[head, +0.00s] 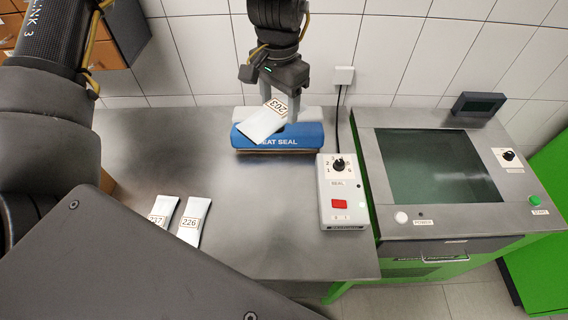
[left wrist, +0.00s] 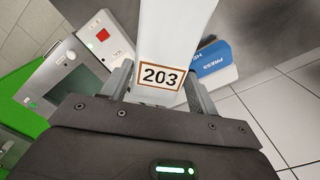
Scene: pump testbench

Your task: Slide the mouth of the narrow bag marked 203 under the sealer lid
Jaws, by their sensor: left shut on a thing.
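The narrow white bag marked 203 (head: 265,122) is held in my left gripper (head: 280,112), which is shut on its labelled end. It hangs tilted, its free end pointing down and left in the head view, in front of the blue sealer lid (head: 265,142) marked HEAT SEAL. In the left wrist view the bag (left wrist: 175,35) runs away from the fingers (left wrist: 158,85), and the sealer (left wrist: 215,62) is beside it. I cannot tell whether the bag touches the lid or whether the lid is raised. My right gripper is not in view.
Bags marked 227 (head: 162,213) and 226 (head: 193,222) lie on the steel bench at left. A control box (head: 341,195) with a dial and red button stands right of the sealer, its cable running up to the wall. A green-framed machine (head: 440,180) is at right.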

